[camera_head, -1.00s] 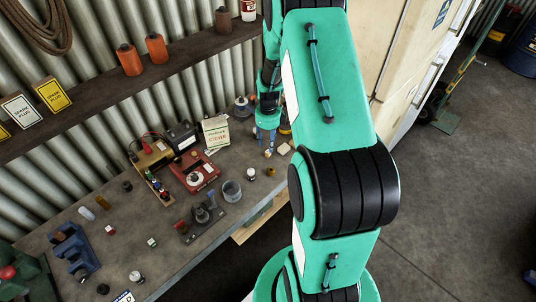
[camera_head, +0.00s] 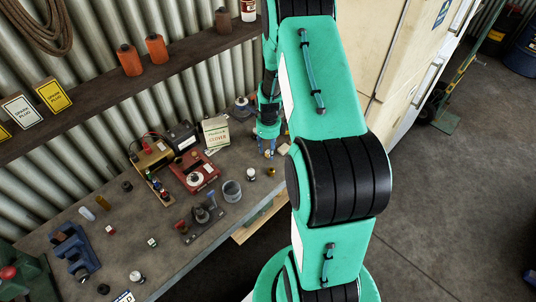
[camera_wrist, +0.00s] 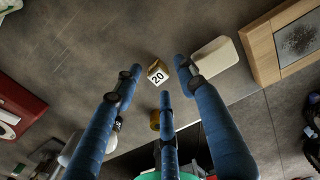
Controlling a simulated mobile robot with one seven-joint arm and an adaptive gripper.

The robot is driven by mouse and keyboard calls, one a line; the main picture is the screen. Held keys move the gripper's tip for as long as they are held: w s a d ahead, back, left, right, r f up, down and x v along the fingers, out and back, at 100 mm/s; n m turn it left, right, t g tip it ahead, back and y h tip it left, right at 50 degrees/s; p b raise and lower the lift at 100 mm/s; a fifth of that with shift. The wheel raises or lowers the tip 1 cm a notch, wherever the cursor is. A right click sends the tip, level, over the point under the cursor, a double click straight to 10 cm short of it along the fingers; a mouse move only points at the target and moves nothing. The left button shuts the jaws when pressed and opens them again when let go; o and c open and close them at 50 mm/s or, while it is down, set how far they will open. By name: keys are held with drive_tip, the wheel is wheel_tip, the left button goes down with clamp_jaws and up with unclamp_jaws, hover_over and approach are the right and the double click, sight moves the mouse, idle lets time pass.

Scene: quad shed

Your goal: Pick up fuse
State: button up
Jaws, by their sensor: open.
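The fuse appears to be the small block with a white face marked "20" and brownish-yellow sides (camera_wrist: 157,73). It lies on the grey bench top near the middle of the wrist view. My gripper (camera_wrist: 160,80) has three blue fingers, spread apart, and their tips surround the fuse in the picture. No finger clearly touches it, and the height gap is hard to judge. In the head view my gripper (camera_head: 267,150) points down over the bench's far right part, and I cannot make out the fuse there.
A cream block (camera_wrist: 213,57) lies close right of the fuse, with a wood-framed piece (camera_wrist: 282,42) beyond. A brass-coloured piece (camera_wrist: 155,120) is partly behind a finger. In the head view, a red device (camera_head: 194,172) and grey cup (camera_head: 232,191) stand to the left.

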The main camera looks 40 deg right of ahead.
drive_tip(key=shift+f, duration=0.35)
drive_tip(key=shift+c, duration=0.2)
drive_tip(key=c, duration=0.8)
